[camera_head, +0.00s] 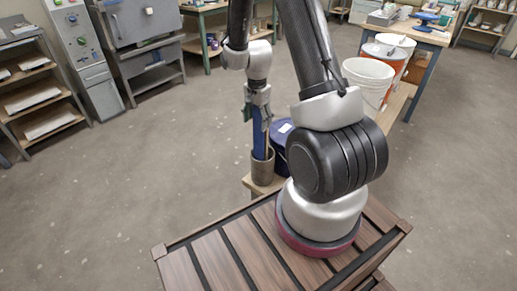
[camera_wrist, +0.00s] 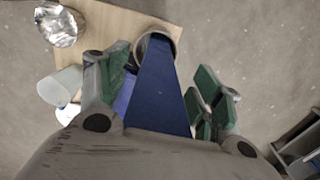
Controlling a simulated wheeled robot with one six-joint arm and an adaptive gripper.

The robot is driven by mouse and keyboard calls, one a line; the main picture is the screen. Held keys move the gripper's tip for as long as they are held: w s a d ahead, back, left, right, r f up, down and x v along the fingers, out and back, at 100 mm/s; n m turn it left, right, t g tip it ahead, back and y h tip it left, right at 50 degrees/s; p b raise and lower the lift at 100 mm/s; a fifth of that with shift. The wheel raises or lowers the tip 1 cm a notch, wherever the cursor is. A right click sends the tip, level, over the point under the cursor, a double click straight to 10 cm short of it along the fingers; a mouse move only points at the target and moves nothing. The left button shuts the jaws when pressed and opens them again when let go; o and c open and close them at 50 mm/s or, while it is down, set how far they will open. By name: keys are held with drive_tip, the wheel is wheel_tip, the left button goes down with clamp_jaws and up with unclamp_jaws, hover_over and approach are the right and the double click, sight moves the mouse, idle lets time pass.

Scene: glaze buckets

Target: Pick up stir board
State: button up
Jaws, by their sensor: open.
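The stir board is a long blue slat (camera_head: 259,142) standing upright in a grey-brown cylindrical pot (camera_head: 262,172) on the low wooden bench. In the wrist view the board (camera_wrist: 157,88) runs from the pot's mouth (camera_wrist: 172,40) toward my wrist. My gripper (camera_head: 258,108) is above the pot at the board's upper part. In the wrist view my gripper (camera_wrist: 163,92) is open, with its green pads on either side of the board. A gap shows on the right side; contact on the left is unclear. The board's lower end is hidden in the pot.
A dark blue bucket (camera_head: 279,136) stands close beside the pot, partly hidden by my arm. A white bucket (camera_head: 368,82) and an orange-and-white one (camera_head: 398,62) stand farther right. A crumpled silver item (camera_wrist: 62,25) shows in the wrist view. Open floor (camera_head: 150,170) lies left.

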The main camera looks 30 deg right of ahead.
drive_tip(key=c, duration=1.3)
drive_tip(key=shift+r, duration=0.15)
wheel_tip(320, 180, up, 17)
drive_tip(key=shift+s+a+r, duration=0.3)
drive_tip(key=shift+s+a, duration=0.75)
drive_tip(key=shift+a, duration=1.75)
drive_tip(key=shift+s+a+r, duration=0.3)
drive_tip(key=shift+s+a, duration=0.7)
drive_tip(key=shift+a, duration=1.85)
drive_tip(key=shift+s+a+r, duration=0.3)
drive_tip(key=shift+s+a, duration=0.75)
drive_tip(key=shift+a, duration=1.75)
